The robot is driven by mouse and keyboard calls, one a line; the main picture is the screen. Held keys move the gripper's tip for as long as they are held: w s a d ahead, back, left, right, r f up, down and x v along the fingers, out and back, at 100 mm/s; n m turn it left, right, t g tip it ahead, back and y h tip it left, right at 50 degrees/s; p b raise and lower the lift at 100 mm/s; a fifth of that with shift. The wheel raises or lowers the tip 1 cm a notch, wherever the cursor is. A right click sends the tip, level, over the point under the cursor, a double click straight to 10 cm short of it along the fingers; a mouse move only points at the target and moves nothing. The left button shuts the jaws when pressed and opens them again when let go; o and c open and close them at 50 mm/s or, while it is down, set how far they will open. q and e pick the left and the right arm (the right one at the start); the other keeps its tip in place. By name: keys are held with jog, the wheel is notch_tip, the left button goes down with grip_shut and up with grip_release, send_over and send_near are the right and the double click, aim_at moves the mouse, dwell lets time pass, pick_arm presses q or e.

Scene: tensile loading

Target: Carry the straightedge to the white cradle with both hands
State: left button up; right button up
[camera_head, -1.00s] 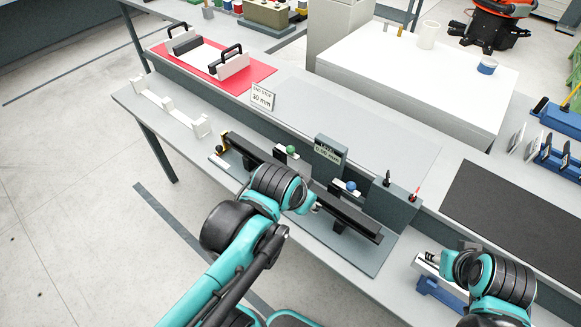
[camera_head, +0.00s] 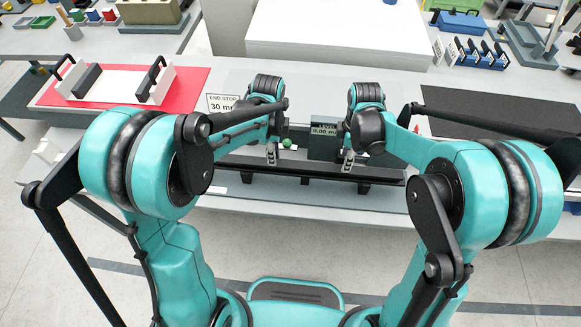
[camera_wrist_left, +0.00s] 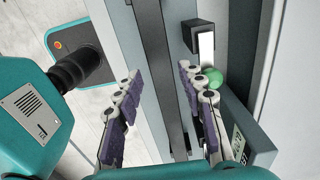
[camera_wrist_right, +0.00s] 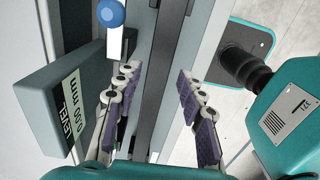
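The straightedge (camera_head: 310,168) is a long dark bar lying left to right on the grey fixture. My left gripper (camera_head: 271,156) is over its left half and my right gripper (camera_head: 348,160) over its right half. In the left wrist view the bar (camera_wrist_left: 160,60) runs between two open, purple-padded fingers. In the right wrist view the bar (camera_wrist_right: 168,70) also runs between open fingers. Neither gripper visibly clamps it. A pale piece at the table's left end, likely the white cradle (camera_head: 46,149), is mostly hidden by my left arm.
A green ball knob (camera_head: 287,143) and the level display (camera_head: 322,131) reading 0.00 mm stand just behind the bar. An end-stop sign (camera_head: 222,102) is behind my left arm. A red mat (camera_head: 196,80) with white, black-handled blocks lies back left. A dark mat (camera_head: 480,112) lies right.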

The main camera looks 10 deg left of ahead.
pick_arm(q)
jog(key=shift+f, duration=0.1)
jog(key=shift+d, duration=0.25)
pick_arm(e)
jog(key=shift+d, duration=0.2)
pick_arm(q)
jog(key=shift+a+f, duration=0.1)
jog(key=shift+f, duration=0.15)
pick_arm(e)
jog(key=shift+a+f, duration=0.1)
jog(key=shift+f, duration=0.2)
pick_arm(q)
notch_tip(320, 180, down, 7)
jog(key=shift+f, duration=0.1)
pick_arm(e)
notch_tip(320, 180, down, 7)
jog(key=shift+f, duration=0.15)
pick_arm(q)
grip_shut()
pick_arm(e)
grip_shut()
